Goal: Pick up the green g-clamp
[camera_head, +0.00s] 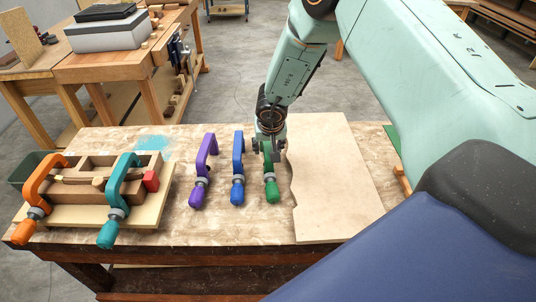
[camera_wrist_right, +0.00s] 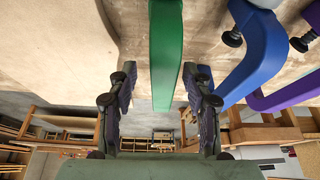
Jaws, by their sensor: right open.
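The green g-clamp (camera_head: 271,187) lies on the workbench in the head view, to the right of the blue g-clamp (camera_head: 238,170). Its upper part is partly hidden behind my right gripper (camera_head: 268,148), which is over its far end. In the right wrist view, the green clamp's bar (camera_wrist_right: 166,55) reaches down between the two spread fingers of my right gripper (camera_wrist_right: 158,85). The fingers are open, with a gap visible on both sides of the bar. My left gripper is not in view.
A purple g-clamp (camera_head: 203,172) lies left of the blue one. Orange (camera_head: 40,190) and teal (camera_head: 120,190) clamps sit on a wooden assembly at the left. A pale wavy-edged board (camera_head: 335,180) lies close on the right. Bare bench (camera_head: 185,222) shows in front.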

